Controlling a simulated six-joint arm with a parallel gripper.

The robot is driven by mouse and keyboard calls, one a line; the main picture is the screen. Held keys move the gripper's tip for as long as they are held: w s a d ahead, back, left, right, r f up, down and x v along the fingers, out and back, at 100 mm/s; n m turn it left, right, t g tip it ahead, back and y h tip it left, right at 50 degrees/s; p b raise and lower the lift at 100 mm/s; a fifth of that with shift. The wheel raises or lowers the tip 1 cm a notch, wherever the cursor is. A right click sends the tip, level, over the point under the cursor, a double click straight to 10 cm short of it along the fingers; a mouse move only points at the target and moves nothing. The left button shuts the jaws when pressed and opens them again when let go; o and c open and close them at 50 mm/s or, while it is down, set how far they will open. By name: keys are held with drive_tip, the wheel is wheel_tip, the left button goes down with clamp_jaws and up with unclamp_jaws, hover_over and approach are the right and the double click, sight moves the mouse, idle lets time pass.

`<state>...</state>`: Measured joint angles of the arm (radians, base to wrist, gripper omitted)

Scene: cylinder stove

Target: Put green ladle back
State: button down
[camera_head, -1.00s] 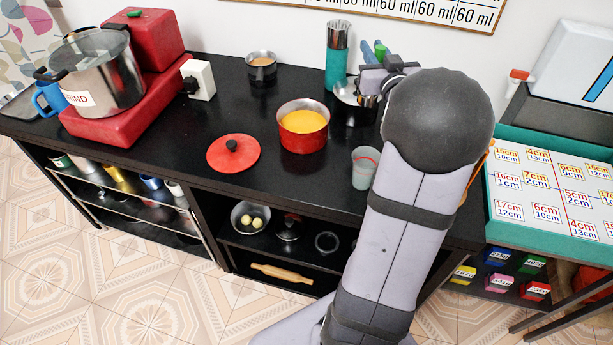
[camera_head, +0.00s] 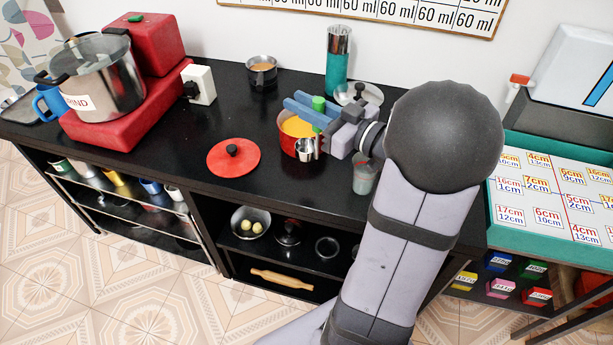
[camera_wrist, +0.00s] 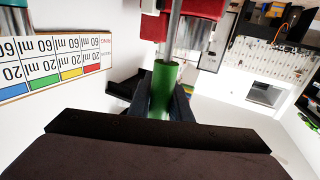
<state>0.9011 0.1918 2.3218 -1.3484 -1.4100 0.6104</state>
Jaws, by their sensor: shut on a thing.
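My gripper (camera_head: 300,105) is shut on the green handle of the green ladle (camera_head: 319,103), above the red pot in the head view. The ladle's metal cup (camera_head: 305,149) hangs below, in front of the pot's right side in the picture; I cannot tell how close it is to the pot. In the wrist view the green handle (camera_wrist: 162,92) sits between my fingers, with a metal shaft running up from it. The red pot (camera_head: 286,143) holds yellow liquid and is partly hidden by my gripper and the ladle.
A clear cup (camera_head: 364,180) stands near my wrist. A red lid (camera_head: 233,158) lies left of the red pot. A small pan (camera_head: 262,73) stands behind; black counter is free around it.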

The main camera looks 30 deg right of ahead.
sight(308, 142)
drive_tip(key=shift+f+b, duration=0.5)
drive_tip(key=shift+f, duration=4.5)
drive_tip(key=shift+f, duration=0.2)
drive_tip(key=c, duration=1.6)
unclamp_jaws()
drive_tip(key=shift+r, duration=0.1)
drive_tip(key=shift+r, duration=0.15)
drive_tip(key=shift+s+d, duration=0.35)
drive_tip(key=shift+s, duration=0.2)
drive_tip(key=b+v, duration=0.1)
drive_tip(key=v, duration=0.9)
drive_tip(key=shift+s, duration=0.4)
